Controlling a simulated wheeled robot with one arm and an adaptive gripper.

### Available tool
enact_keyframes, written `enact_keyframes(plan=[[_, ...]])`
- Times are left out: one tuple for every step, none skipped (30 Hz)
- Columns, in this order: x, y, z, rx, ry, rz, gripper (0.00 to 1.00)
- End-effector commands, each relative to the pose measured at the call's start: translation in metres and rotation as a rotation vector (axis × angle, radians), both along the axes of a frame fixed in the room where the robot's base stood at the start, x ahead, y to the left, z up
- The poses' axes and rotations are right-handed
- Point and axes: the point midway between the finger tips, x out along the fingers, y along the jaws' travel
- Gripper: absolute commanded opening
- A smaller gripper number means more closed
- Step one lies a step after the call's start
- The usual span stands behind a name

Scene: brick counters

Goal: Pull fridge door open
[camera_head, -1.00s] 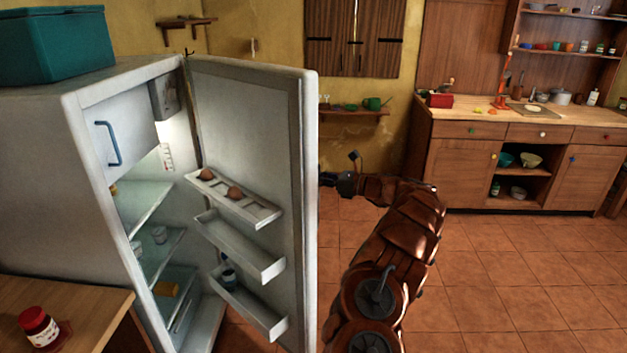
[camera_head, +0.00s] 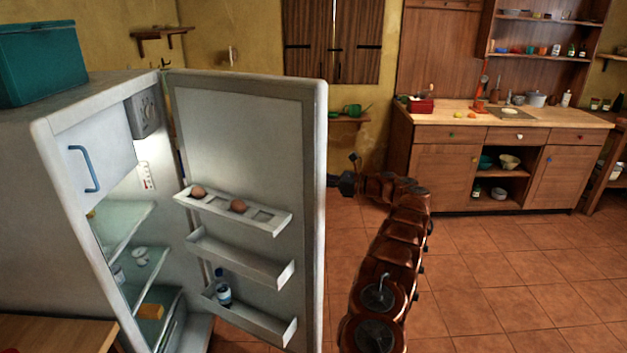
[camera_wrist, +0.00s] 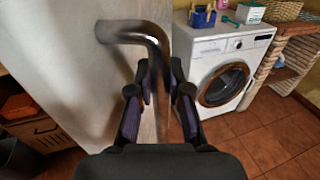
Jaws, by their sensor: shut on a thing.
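The white fridge (camera_head: 60,125) stands at the left of the head view. Its door (camera_head: 250,130) is swung wide open, with its inner side and shelves facing me. In the wrist view the door's outer face (camera_wrist: 50,60) fills the left side. In the head view my arm reaches past the door's right edge, and the door hides the handle and fingertips.
Two eggs (camera_head: 238,206) and a bottle (camera_head: 223,288) sit in the door shelves. A teal box (camera_head: 40,62) rests on the fridge. Wooden counters (camera_head: 440,165) stand at the back right. The wrist view shows a washing machine (camera_wrist: 205,50). Tiled floor (camera_head: 500,270) is clear at right.

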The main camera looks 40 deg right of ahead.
Motion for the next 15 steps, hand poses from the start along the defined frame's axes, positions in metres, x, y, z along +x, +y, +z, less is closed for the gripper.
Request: enact_keyframes(plan=[[-0.0023, -0.0063, -0.0005, 0.001, -0.001, -0.004, 0.00], [-0.0029, -0.0081, 0.0000, 0.002, -0.002, -0.004, 0.00], [-0.0027, -0.0087, 0.0010, 0.004, -0.006, -0.001, 0.00], [-0.0029, -0.0094, 0.0012, 0.006, -0.007, 0.001, 0.00], [-0.0033, -0.0104, 0.0012, 0.008, -0.008, 0.002, 0.00], [-0.0035, -0.0110, 0.0010, 0.011, -0.009, 0.004, 0.00], [-0.0037, -0.0114, 0.0008, 0.013, -0.010, 0.004, 0.00], [-0.0038, -0.0119, 0.0007, 0.015, -0.011, 0.005, 0.00], [-0.0039, -0.0119, 0.0006, 0.017, -0.012, 0.006, 0.00], [-0.0039, -0.0119, 0.0004, 0.018, -0.012, 0.007, 0.00], [-0.0037, -0.0118, 0.0004, 0.019, -0.013, 0.008, 0.00], [-0.0036, -0.0116, 0.0004, 0.020, -0.013, 0.008, 0.00], [-0.0036, -0.0115, 0.0003, 0.020, -0.013, 0.009, 0.00], [-0.0035, -0.0114, 0.0003, 0.020, -0.013, 0.009, 0.00], [-0.0035, -0.0114, 0.0004, 0.020, -0.013, 0.009, 0.00]])
